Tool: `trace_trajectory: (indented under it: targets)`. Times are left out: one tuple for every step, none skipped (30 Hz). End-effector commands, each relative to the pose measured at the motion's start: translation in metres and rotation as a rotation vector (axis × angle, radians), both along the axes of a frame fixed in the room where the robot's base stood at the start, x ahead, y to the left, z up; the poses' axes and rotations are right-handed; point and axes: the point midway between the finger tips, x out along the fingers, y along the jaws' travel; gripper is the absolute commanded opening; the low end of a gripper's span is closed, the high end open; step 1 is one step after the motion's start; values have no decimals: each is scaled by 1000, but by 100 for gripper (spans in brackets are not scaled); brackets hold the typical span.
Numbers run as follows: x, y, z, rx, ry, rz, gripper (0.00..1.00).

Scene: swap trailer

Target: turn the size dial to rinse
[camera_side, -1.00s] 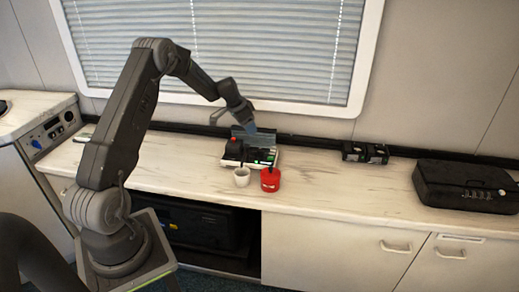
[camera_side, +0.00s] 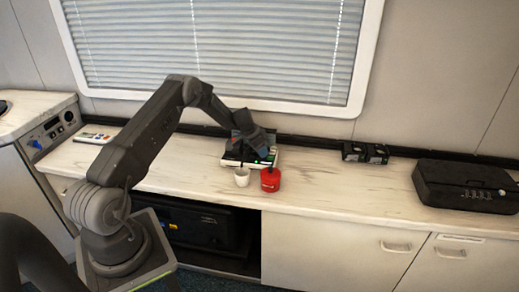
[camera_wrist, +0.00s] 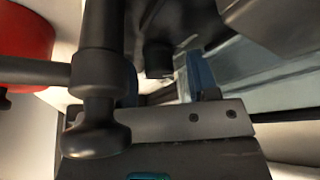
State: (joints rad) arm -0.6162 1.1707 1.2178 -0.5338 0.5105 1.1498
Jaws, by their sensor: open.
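My gripper (camera_side: 264,152) reaches down over a small dark device (camera_side: 247,163) with a raised lid on the counter. In the wrist view the bluish fingers (camera_wrist: 165,85) are apart, with a dark knob-like part (camera_wrist: 158,58) just beyond them. I cannot tell whether they touch it. I see no readable "size" or "rinse" marking, so I cannot tell which control is the size dial.
A white cup (camera_side: 241,177) and a red container (camera_side: 271,180) stand close in front of the device. A panel with knobs (camera_side: 50,132) is at far left.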

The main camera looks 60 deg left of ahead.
Motion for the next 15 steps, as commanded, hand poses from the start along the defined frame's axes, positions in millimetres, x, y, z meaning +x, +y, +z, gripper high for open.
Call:
trace_trajectory:
  targets:
    - [0, 0, 0, 0, 0, 0, 54]
    - [0, 0, 0, 0, 0, 0, 54]
    - [0, 0, 0, 0, 0, 0, 54]
    - [0, 0, 0, 0, 0, 0, 53]
    - [0, 0, 0, 0, 0, 0, 50]
    - [0, 0, 0, 0, 0, 0, 47]
    - [0, 0, 0, 0, 0, 0, 44]
    - [0, 0, 0, 0, 0, 0, 41]
    - [0, 0, 0, 0, 0, 0, 37]
    - [0, 0, 0, 0, 0, 0, 34]
    - [0, 0, 0, 0, 0, 0, 31]
    - [0, 0, 0, 0, 0, 0, 28]
    - [0, 0, 0, 0, 0, 0, 25]
    - [0, 0, 0, 0, 0, 0, 22]
    - [0, 0, 0, 0, 0, 0, 18]
